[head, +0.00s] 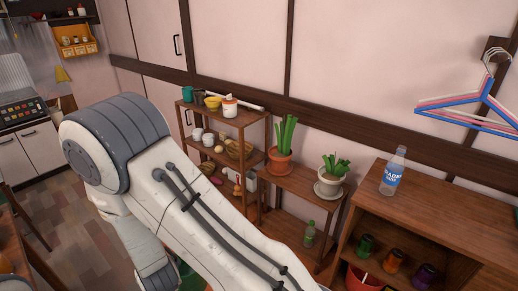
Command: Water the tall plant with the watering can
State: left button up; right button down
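The tall plant (287,136) has thick upright green stalks. It stands in a terracotta pot (279,163) with a saucer on a low wooden stand against the wall. I cannot make out a watering can for certain. A small bit of something green (190,275) shows at the bottom edge beside my arm, mostly hidden. One of my white and grey arms crosses the view from the left to the bottom middle and hides much of the floor. Neither of my grippers is in view.
A shorter plant (334,166) in a white pot (328,186) stands right of the tall one. A wooden shelf (258,131) with crockery is at left. A water bottle (393,172) stands on a cabinet (436,204) at right, above jars. Hangers (470,107) hang on the wall.

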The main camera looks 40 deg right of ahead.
aim_at(280, 155)
jog(key=z, duration=0.95)
jog(key=i, duration=0.7)
jog(key=z, duration=0.4)
jog(key=i, duration=0.8)
jog(key=u, duration=0.75)
jog(key=i, duration=0.5)
jog(key=u, duration=0.55)
